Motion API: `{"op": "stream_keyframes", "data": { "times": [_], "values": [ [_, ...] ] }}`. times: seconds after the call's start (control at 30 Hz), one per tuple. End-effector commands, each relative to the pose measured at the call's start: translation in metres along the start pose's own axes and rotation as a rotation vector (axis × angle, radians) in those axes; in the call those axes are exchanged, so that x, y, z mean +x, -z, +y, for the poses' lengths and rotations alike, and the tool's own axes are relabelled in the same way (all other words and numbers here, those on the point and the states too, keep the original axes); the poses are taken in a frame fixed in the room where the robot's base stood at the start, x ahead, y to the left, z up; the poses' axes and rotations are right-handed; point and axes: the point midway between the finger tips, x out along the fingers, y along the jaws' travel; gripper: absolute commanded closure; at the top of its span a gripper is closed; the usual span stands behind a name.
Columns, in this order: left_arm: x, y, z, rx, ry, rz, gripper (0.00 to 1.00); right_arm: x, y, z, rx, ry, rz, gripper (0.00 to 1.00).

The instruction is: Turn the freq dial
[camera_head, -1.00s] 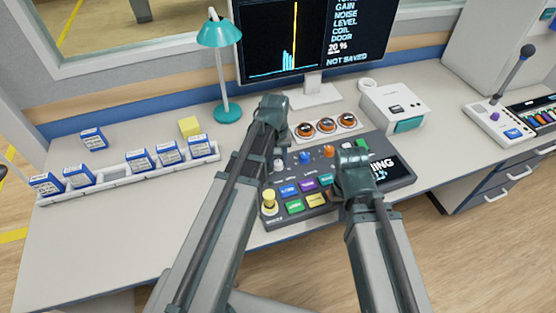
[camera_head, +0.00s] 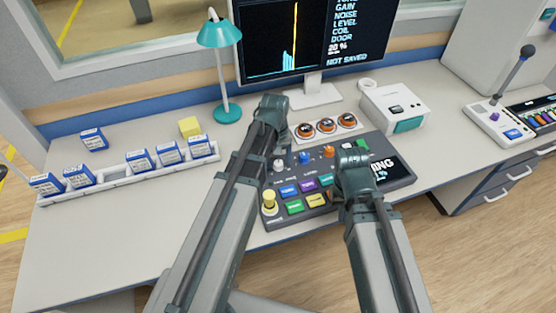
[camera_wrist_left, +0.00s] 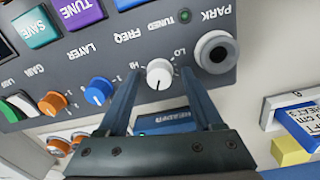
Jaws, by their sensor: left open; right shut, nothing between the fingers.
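The freq dial is a white round knob (camera_wrist_left: 160,74) with a dark pointer mark, beside the FREQ label and between HI and LO marks. It also shows in the head view as a small white knob (camera_head: 279,165) on the dark console (camera_head: 398,178). My left gripper (camera_wrist_left: 160,82) is open, with one finger on each side of the dial; I cannot tell whether they touch it. In the head view its fingers are hidden behind my arm. My right gripper (camera_head: 338,196) is low over the console, shut, its fingers mostly hidden by its wrist.
A blue knob (camera_wrist_left: 97,91) and an orange knob (camera_wrist_left: 53,103) sit near the dial, with a grey round PARK socket (camera_wrist_left: 215,52) on its other side. Coloured buttons line the console.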

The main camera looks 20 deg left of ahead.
Motion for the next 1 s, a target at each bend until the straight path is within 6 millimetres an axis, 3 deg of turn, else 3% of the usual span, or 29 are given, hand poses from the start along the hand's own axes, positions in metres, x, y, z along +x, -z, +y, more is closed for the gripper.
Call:
{"op": "stream_keyframes", "data": {
  "times": [0.27, 1.0],
  "values": [
    [-0.024, 0.0, 0.0, 0.0, 0.0, 0.0, 0.33, -0.024, -0.001, 0.002, 0.0, 0.0, 0.0, 1.0],
    [-0.131, 0.0, 0.0, 0.0, 0.0, 0.0, 0.33, -0.13, -0.008, 0.012, 0.0, 0.0, 0.0, 1.0]
  ]
}}
